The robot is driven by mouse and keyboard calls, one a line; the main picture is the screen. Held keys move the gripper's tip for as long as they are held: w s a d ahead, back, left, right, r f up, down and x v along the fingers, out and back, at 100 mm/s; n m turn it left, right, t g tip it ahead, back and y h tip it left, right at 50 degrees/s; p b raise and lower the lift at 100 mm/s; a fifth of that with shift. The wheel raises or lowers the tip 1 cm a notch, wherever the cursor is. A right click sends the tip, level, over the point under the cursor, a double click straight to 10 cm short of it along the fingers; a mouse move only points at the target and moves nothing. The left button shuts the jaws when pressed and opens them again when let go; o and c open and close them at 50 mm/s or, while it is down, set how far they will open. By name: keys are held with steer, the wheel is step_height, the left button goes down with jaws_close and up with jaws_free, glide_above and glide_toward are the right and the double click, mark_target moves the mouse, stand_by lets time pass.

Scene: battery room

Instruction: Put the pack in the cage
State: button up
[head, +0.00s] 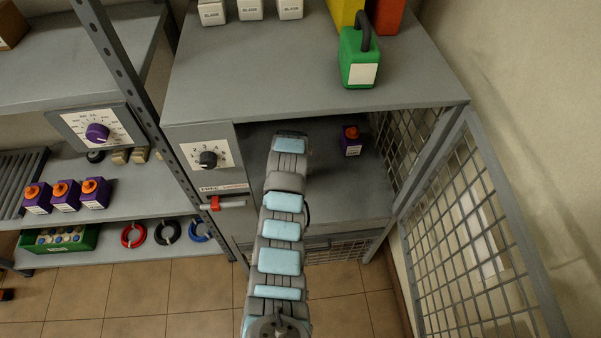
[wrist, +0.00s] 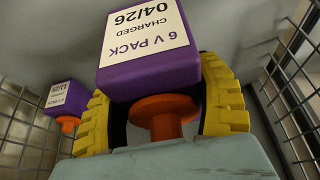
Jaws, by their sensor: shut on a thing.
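My gripper (wrist: 163,112) is shut on the orange knob of a purple pack (wrist: 152,72), its yellow fingers on either side. The pack's white label reads "6 V PACK CHARGED 04/26" and appears upside down in the wrist view. In the head view my arm reaches into the open cage (head: 365,205) and hides the gripper and the held pack. I cannot tell whether the held pack touches the cage floor. A second purple pack (head: 352,141) with an orange knob stands inside the cage, to the right; it also shows in the wrist view (wrist: 66,98), apart from the held one.
The mesh cage door (head: 478,235) hangs open at right. A dial panel (head: 208,160) and red latch handle (head: 215,203) are left of the opening. A green case (head: 359,60) stands on the cage top. Several purple packs (head: 66,193) sit on the left shelf.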

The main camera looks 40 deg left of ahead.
steer(key=shift+f+b, duration=0.9)
steer(key=shift+f, duration=3.55)
steer(key=o, duration=1.2)
steer(key=shift+f, duration=0.1)
steer(key=shift+o, duration=0.2)
steer(key=shift+r, duration=0.25)
steer(key=shift+p+v, duration=0.4)
steer(key=shift+v, duration=0.65)
steer(key=shift+s+d+r, duration=0.2)
steer(key=shift+d+r, duration=0.05)
steer(key=shift+r, duration=0.25)
steer(key=shift+p+v, duration=0.4)
steer(key=shift+v, duration=0.7)
steer(key=shift+p+v, duration=0.5)
steer(key=shift+v, duration=2.7)
steer(key=shift+a, duration=0.1)
